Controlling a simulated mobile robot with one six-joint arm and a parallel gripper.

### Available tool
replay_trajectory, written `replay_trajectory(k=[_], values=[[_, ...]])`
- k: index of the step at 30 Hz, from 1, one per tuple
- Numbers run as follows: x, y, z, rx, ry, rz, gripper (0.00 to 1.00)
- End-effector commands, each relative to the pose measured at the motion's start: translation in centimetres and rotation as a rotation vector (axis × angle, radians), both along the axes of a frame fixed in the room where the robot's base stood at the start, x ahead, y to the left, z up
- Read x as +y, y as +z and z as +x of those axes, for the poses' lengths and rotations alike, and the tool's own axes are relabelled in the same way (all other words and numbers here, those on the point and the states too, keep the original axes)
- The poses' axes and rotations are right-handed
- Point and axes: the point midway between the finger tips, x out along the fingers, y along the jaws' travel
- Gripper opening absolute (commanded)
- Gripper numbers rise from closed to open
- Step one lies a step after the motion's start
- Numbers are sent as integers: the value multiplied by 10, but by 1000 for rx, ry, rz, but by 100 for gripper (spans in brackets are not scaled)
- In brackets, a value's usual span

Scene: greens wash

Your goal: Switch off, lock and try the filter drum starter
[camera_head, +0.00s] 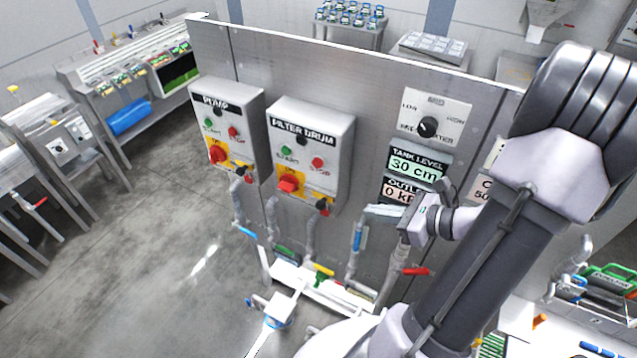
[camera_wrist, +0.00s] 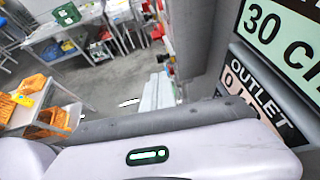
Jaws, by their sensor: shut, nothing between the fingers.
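The filter drum starter (camera_head: 335,135) is a grey box on the steel panel, labelled FILTER DRUM. It has a green START button (camera_head: 287,152), a red STOP button (camera_head: 318,163) and a red rotary handle (camera_head: 288,185) on a yellow plate. I cannot tell the handle's exact position. A small dark and red item (camera_head: 322,206) sits at the box's lower right edge; whether it is a lock is unclear. My gripper (camera_head: 370,210) is shut and empty, to the right of the starter and apart from it, in front of the panel under the displays.
The similar PUMP starter (camera_head: 245,110) is left of the filter drum box. A TANK LEVEL display (camera_head: 418,165) reads 30 cm, close above my gripper, with an OUTLET display (camera_wrist: 255,100) below it. Pipes with valve handles (camera_head: 415,271) run under the panel.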

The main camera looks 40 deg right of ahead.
Motion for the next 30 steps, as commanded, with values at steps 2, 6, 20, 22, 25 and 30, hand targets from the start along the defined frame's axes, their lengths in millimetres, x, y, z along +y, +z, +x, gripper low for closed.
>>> replay_trajectory(k=[2,6,20,22,25,30], values=[[6,-9,13,2,8,2,0],[14,-23,40,2,9,1,0],[33,-57,104,4,7,-2,0],[34,-58,107,3,8,-3,0],[34,-59,108,3,7,-3,0],[34,-59,108,3,7,-3,0]])
